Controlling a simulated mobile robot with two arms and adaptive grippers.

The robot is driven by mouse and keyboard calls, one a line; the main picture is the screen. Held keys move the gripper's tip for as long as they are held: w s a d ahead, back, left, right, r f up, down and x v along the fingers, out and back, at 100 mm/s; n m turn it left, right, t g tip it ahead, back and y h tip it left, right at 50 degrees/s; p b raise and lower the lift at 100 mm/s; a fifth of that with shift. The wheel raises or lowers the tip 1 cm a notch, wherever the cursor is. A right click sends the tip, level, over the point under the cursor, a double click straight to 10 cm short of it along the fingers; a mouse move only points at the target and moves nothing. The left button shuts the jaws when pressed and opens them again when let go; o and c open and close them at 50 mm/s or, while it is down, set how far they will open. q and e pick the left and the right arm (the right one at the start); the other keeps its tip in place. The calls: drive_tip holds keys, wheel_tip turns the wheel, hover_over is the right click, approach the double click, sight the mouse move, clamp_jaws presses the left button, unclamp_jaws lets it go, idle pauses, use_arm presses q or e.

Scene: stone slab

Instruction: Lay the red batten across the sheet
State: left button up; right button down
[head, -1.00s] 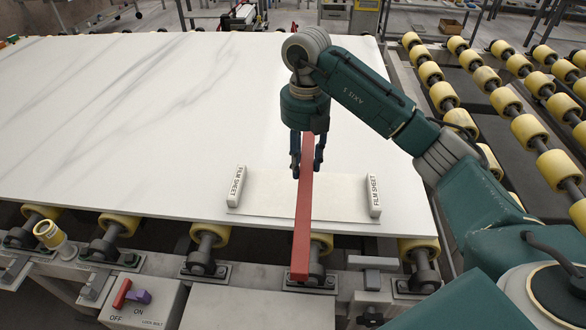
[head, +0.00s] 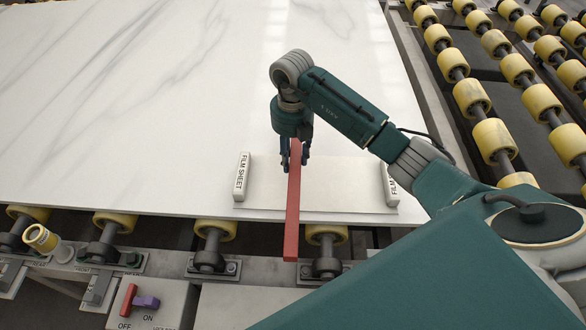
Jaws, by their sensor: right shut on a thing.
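The red batten (head: 292,215) is a long, narrow bar. My right gripper (head: 295,158) is shut on it near its far end. The batten points toward me, crossing the film sheet (head: 335,185) in the picture, and its near end juts out past the slab's front edge. Whether it touches the sheet or hangs just above it, I cannot tell. The sheet is a pale rectangle at the slab's front edge, with a white labelled block (head: 242,177) at its left end and another (head: 390,186) at its right, partly hidden by my arm. My left gripper is not in view.
The white veined slab (head: 130,110) is wide and clear left of the sheet. Yellow rollers (head: 325,233) line its front edge, and more rollers (head: 493,138) stand at right. A switch box with a red lever (head: 128,300) sits at lower left.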

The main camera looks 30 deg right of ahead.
drive_tip(key=shift+f, duration=0.95)
drive_tip(key=shift+s+f, duration=0.1)
drive_tip(key=shift+f, duration=0.2)
wheel_tip(320, 180, down, 4)
drive_tip(key=shift+r+p, duration=0.25)
drive_tip(key=shift+p, duration=0.25)
drive_tip(key=shift+f, duration=0.4)
drive_tip(key=c, duration=1.2)
unclamp_jaws()
drive_tip(key=shift+o, duration=0.2)
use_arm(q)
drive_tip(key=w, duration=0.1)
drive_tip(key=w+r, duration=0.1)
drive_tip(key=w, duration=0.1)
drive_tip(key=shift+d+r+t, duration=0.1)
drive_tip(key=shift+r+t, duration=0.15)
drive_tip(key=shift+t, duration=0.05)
use_arm(e)
drive_tip(key=shift+r, duration=0.2)
